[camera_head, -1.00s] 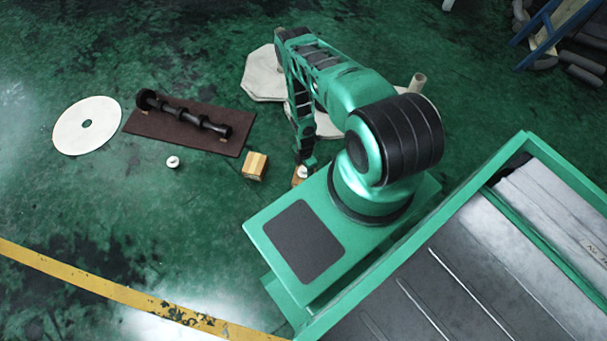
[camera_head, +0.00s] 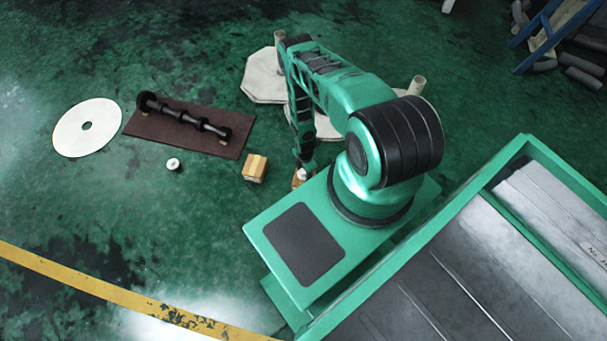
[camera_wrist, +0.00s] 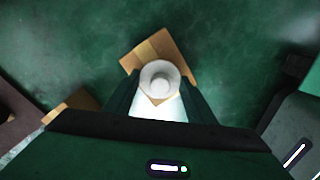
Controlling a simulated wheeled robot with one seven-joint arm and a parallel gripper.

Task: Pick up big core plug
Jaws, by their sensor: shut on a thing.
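The big core plug (camera_wrist: 160,80) is a round white piece with a hollow in its top. In the wrist view it sits between the two fingers of my gripper (camera_wrist: 160,98), which is shut on it. Below it is a wooden block (camera_wrist: 178,52); I cannot tell whether the plug still touches the block. In the head view my gripper (camera_head: 302,165) points down at the plug (camera_head: 300,174) beside my base, and the arm hides part of the block (camera_head: 296,184).
A second wooden block (camera_head: 255,168) stands just left. A small white plug (camera_head: 173,164) lies farther left, near a brown mat (camera_head: 150,126) with a dark spindle (camera_head: 185,116). A white disc (camera_head: 70,135) lies at far left. Pale plates with posts (camera_head: 258,86) lie behind the arm.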

